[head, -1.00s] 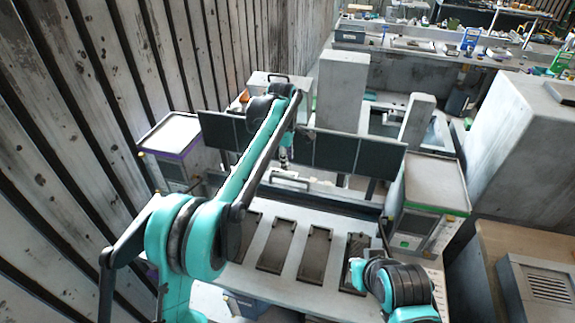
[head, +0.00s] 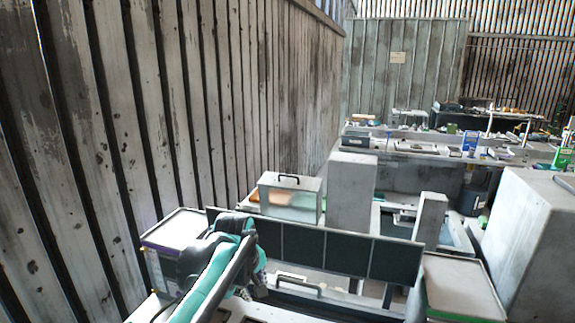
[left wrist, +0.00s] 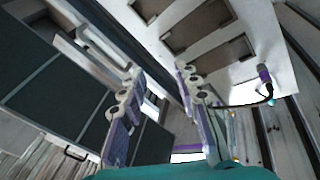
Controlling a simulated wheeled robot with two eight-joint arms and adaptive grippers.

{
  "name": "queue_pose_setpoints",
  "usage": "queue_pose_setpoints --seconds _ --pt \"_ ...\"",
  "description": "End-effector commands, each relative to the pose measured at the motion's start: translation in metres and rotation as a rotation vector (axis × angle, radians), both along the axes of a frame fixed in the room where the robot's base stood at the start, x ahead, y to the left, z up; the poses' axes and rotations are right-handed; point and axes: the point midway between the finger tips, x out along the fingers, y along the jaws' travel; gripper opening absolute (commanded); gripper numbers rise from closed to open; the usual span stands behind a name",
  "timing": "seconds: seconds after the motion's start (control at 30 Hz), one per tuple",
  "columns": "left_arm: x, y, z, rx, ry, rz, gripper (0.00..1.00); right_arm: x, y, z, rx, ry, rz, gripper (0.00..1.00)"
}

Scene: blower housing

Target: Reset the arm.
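My left arm (head: 215,270) comes in at the lower left of the head view, folded low in front of the dark panels. In the left wrist view my left gripper (left wrist: 157,82) has its two fingers apart, with a clear gap and nothing between them. The fingers point toward the workbench area. In the head view the gripper is too small and too covered to make out. My right arm and right gripper are out of view.
A row of dark panels (head: 340,250) stands across the bench behind my left arm. Bins stand at its left (head: 175,232) and right (head: 460,285) ends. The wooden wall (head: 200,110) is close on the left. The white bench top (left wrist: 185,45) has dark recesses.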

Motion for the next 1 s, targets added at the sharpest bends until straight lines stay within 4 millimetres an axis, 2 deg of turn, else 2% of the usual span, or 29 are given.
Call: queue_pose_setpoints --seconds 0.03,0.17,0.3,0.4,0.5,0.6,0.7,1.0 --pt "-0.024 0.013 -0.012 0.023 -0.026 -0.051 0.32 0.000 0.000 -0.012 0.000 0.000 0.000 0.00" --pt "-0.078 0.041 -0.035 0.101 -0.095 -0.203 0.32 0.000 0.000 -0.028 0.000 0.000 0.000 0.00" --pt "-0.136 0.065 -0.073 0.199 -0.165 -0.360 0.32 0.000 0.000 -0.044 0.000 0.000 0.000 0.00" --pt "-0.172 0.078 -0.105 0.271 -0.206 -0.461 0.32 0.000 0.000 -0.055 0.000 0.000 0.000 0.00" --pt "-0.199 0.086 -0.134 0.334 -0.237 -0.542 0.32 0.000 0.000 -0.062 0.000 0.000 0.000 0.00" --pt "-0.215 0.091 -0.153 0.380 -0.257 -0.598 0.32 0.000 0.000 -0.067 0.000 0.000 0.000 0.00" --pt "-0.224 0.094 -0.164 0.405 -0.267 -0.628 0.32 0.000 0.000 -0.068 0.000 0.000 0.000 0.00" --pt "-0.225 0.094 -0.165 0.413 -0.269 -0.638 0.32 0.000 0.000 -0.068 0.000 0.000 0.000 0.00"
